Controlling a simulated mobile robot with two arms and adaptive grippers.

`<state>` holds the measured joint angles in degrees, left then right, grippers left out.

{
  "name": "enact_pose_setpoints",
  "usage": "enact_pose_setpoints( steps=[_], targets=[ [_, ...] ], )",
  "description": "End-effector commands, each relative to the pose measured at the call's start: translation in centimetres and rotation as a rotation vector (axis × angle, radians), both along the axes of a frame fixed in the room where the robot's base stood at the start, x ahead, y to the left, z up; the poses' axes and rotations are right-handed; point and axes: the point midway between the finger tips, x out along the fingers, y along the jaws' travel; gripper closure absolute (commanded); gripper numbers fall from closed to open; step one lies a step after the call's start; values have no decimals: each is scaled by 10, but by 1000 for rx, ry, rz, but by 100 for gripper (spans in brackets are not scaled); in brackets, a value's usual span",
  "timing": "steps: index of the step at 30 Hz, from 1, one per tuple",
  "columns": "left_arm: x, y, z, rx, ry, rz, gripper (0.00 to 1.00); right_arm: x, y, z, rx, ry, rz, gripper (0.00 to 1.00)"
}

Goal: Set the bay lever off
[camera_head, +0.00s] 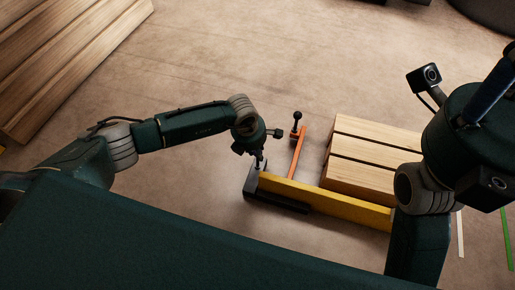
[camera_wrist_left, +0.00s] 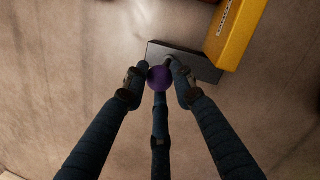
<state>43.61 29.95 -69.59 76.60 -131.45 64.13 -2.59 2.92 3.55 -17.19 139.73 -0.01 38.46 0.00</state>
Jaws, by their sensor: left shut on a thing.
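My left gripper (camera_head: 259,164) is shut on a purple ball knob (camera_wrist_left: 160,78). The knob sits over a dark grey base block (camera_wrist_left: 197,62), which lies at the left end of a yellow beam (camera_head: 325,201). The three fingers surround the knob in the left wrist view, and the lever's stem is mostly hidden behind it. In the head view the fingers cover most of the knob. I cannot tell the lever's angle. My right arm enters from the right, but its gripper is out of the picture.
An orange bar (camera_head: 298,153) stretches back from the yellow beam, with a black ball-topped post (camera_head: 296,119) at its far end. Wooden-topped blocks (camera_head: 365,160) stand right of it. Large timber (camera_head: 65,55) fills the upper left. Floor behind the lever is clear.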

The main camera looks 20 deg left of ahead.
Motion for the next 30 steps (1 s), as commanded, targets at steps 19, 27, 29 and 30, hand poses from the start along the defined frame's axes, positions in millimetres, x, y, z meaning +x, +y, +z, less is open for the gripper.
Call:
enact_pose_setpoints(
  steps=[19, 27, 29, 30],
  targets=[
    [-16, -1, -9, 4, 38, -6, 56, 0, 0, 0, 0, 0, 1, 60],
    [-14, 2, -5, 8, 32, -3, 56, 1, 0, 1, 0, 1, -1, 60],
    [-14, 3, 0, 8, 31, -1, 56, 1, 0, 1, 0, 1, -1, 60],
    [-14, 3, 6, 8, 31, -3, 56, 1, 0, 1, 0, 1, -1, 60]
  ],
)
